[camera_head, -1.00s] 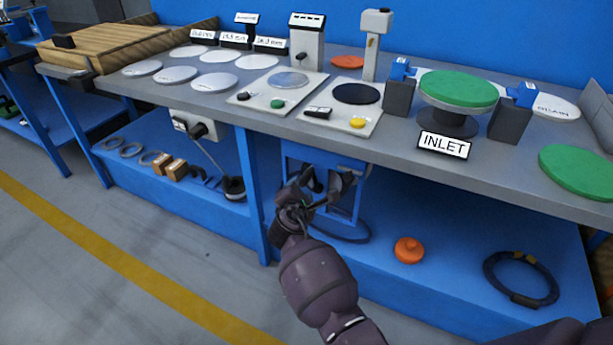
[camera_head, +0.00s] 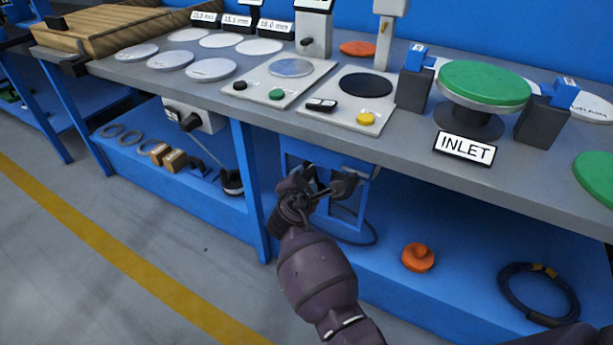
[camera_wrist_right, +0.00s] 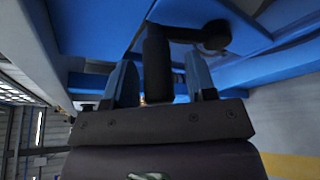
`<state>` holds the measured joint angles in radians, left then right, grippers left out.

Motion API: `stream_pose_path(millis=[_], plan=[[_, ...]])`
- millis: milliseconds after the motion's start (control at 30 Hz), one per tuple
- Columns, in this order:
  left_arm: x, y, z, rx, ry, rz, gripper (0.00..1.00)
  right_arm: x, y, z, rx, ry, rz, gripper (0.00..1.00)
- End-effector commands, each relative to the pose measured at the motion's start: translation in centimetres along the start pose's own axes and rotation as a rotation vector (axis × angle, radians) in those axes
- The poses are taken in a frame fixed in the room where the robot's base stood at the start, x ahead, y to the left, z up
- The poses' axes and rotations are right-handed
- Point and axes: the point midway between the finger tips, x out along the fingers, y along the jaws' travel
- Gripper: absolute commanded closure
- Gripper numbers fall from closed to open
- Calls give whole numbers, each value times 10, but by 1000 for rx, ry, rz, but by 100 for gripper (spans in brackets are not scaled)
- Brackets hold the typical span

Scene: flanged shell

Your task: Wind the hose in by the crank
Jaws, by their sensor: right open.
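The hose reel hangs under the bench in a blue frame (camera_head: 362,172), in the head view. Its dark crank (camera_head: 343,184) faces me, partly hidden by my right gripper (camera_head: 305,190). In the right wrist view, the crank's black upright handle (camera_wrist_right: 157,65) stands between the two blue fingers of my open right gripper (camera_wrist_right: 160,84). The crank's arm runs right from the handle to a round dark hub (camera_wrist_right: 215,35). I cannot tell whether a finger touches the handle. A dark hose loop (camera_head: 358,238) lies below the reel. My left gripper is not in view.
The bench top (camera_head: 420,150) overhangs the reel, and a blue leg (camera_head: 252,190) stands left of it. An orange knobbed part (camera_head: 418,257) and a dark coiled ring (camera_head: 540,292) lie on the lower shelf to the right. The floor in front is clear.

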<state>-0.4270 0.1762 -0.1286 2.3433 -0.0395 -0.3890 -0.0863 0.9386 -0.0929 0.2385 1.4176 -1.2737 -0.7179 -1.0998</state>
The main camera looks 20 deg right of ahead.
Motion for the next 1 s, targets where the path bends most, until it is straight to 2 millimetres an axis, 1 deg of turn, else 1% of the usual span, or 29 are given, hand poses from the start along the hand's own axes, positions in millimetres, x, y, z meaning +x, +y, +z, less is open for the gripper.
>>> stream_pose_path(millis=[167, 467, 567, 800, 1000], plan=[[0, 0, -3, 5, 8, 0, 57, 0, 0, -2, 0, 0, 0, 49], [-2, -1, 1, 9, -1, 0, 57, 0, 1, -2, 1, 0, 1, 49], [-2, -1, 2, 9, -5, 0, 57, 0, 1, -2, 1, 0, 1, 63], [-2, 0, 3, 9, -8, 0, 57, 0, 1, -2, 1, 0, 1, 100], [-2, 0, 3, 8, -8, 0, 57, 0, 1, -2, 1, 0, 1, 100]])
